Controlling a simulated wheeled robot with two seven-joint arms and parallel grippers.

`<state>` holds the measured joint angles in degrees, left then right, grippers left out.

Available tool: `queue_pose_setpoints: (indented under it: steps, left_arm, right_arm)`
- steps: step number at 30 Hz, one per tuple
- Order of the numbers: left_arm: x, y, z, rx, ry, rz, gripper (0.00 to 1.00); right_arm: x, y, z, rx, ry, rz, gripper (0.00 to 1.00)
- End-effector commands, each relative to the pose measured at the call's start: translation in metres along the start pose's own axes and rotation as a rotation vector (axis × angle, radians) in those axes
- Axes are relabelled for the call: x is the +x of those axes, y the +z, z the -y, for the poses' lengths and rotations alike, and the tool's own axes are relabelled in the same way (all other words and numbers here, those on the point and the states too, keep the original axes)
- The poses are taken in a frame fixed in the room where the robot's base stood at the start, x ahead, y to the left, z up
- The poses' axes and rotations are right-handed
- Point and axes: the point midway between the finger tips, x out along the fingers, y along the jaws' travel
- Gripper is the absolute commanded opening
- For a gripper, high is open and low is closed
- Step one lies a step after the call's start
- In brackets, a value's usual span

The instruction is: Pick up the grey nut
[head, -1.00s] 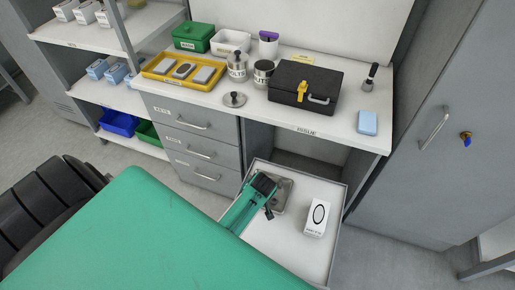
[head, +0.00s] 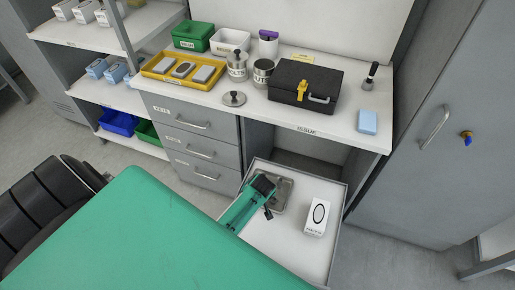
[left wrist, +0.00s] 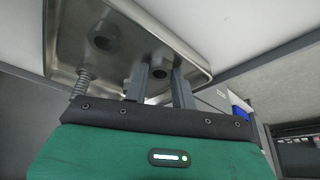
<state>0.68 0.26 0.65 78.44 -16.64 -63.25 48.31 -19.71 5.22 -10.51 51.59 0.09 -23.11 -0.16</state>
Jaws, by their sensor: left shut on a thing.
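A small grey nut (left wrist: 159,73) shows in the left wrist view between the two fingers of my left gripper (left wrist: 161,86), which is shut on it. A shiny metal tray (left wrist: 195,53) lies right behind the nut and fingers. Whether the nut touches the tray I cannot tell. In the head view my left gripper (head: 264,189) is over the metal tray (head: 287,186) inside the open drawer, and the nut is hidden there. A second round grey shape (left wrist: 103,38) shows in the tray; it may be a part or a reflection. My right gripper is in neither view.
A spring (left wrist: 82,83) is at the tray's edge. A white box (head: 318,216) stands in the open drawer (head: 270,238) beside the tray. Above is the bench (head: 215,100) with a black case (head: 303,84), metal canisters and a yellow tray (head: 160,75). A grey cabinet (head: 430,180) is at right.

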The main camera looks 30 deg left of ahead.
Motion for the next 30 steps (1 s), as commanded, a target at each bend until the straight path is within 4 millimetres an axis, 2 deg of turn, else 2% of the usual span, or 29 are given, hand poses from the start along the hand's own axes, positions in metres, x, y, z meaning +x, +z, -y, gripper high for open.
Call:
queue_pose_setpoints:
  steps: [7, 11, 24, 30]
  left_arm:
    - [-0.009, -0.004, -0.001, -0.001, 0.001, -0.001, 0.04]
    - [-0.026, -0.011, -0.001, -0.002, 0.002, -0.002, 0.04]
    - [-0.140, -0.058, -0.001, -0.003, 0.004, -0.003, 0.04]
    - [-0.172, -0.072, -0.001, -0.001, 0.002, -0.003, 0.04]
  right_arm:
    - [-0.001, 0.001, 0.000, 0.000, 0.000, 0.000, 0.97]
    - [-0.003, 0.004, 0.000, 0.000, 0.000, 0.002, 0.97]
    - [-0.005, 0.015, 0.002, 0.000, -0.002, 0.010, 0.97]
    - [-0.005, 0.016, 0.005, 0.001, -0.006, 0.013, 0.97]
